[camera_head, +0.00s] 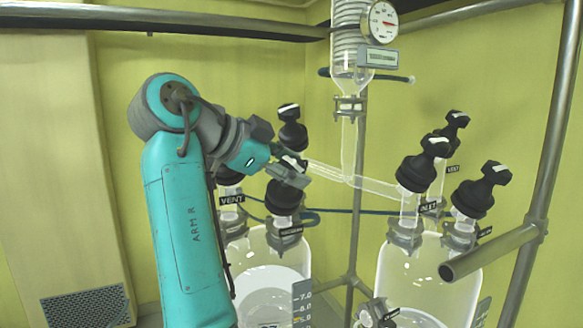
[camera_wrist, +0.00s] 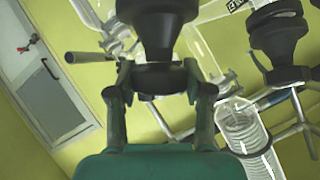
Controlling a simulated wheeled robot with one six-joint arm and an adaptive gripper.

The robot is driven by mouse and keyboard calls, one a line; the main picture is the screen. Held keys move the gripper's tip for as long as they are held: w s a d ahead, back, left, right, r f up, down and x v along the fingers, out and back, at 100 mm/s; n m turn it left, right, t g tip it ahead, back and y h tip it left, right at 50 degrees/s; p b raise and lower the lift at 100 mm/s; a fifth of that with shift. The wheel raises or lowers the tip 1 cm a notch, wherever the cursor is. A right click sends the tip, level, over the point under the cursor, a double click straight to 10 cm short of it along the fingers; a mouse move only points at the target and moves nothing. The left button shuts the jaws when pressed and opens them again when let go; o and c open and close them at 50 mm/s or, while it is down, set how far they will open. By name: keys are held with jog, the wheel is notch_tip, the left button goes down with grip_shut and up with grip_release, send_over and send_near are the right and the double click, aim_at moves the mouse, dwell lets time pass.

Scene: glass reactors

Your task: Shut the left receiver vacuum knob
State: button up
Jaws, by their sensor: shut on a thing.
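The left receiver (camera_head: 262,268) is a clear glass vessel with several black knobs on top. The left receiver vacuum knob (camera_head: 282,198) stands at its front right, above a small dark label too small to read clearly. My gripper (camera_head: 292,170) reaches it from the upper left and is at the knob's top. In the wrist view, the black knob (camera_wrist: 158,35) stands between my two fingers (camera_wrist: 160,92), which are shut on it. The knob's handle is partly hidden by the fingers, so its exact turn cannot be told.
The knob labelled VENT (camera_head: 229,177) is close on the left, partly behind my arm. Another black knob (camera_head: 291,128) rises just behind my gripper. A slanting glass tube (camera_head: 330,172) runs right. The right receiver (camera_head: 425,272) has more knobs, beside a metal post (camera_head: 548,140).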

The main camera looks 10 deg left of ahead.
aim_at(292, 161)
jog(key=shift+m+g, duration=0.3)
dwell(0.4)
jog(key=o, duration=1.2)
jog(key=shift+c, duration=0.2)
notch_tip(292, 161, up, 10)
